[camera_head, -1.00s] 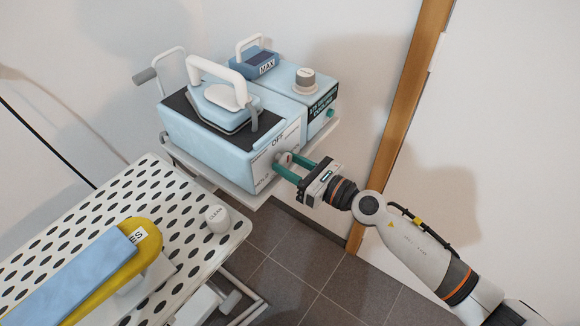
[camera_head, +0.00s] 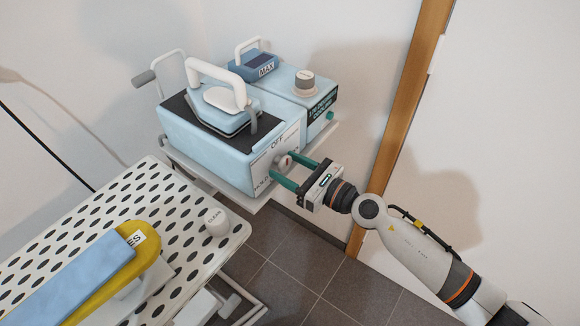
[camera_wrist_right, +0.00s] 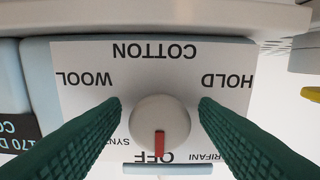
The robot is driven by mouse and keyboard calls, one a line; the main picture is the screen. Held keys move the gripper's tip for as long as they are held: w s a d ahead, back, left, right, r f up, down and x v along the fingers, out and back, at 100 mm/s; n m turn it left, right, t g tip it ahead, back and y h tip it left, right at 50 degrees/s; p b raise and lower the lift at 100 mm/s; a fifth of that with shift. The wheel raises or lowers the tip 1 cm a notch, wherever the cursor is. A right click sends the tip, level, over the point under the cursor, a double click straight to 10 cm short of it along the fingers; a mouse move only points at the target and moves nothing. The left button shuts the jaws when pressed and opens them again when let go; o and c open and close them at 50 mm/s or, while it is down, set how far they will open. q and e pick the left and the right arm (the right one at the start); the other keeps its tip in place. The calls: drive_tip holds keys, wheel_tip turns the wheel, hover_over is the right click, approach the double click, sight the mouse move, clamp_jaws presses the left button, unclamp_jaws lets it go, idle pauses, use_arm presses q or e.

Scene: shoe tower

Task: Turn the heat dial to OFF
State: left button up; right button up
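The heat dial (camera_head: 282,162) is a round pale knob on the front panel of the light blue iron station (camera_head: 205,150). In the right wrist view the dial (camera_wrist_right: 161,122) shows upside down, its red pointer aimed at the OFF label (camera_wrist_right: 155,157). COTTON, WOOL and HOLD are also printed around it. My right gripper (camera_head: 292,170) is open, its green fingers either side of the dial. In the right wrist view there is a gap between each finger and the dial. My left gripper is not in view.
A white-handled iron (camera_head: 228,105) rests on top of the station. A second blue box (camera_head: 318,100) with a knob (camera_head: 304,82) and a MAX-labelled tank (camera_head: 256,65) stand behind. A perforated ironing board (camera_head: 150,185) is at lower left. Floor is clear below my right arm.

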drive_tip(key=shift+r, duration=0.1)
wheel_tip(320, 180, up, 10)
drive_tip(key=p, duration=0.8)
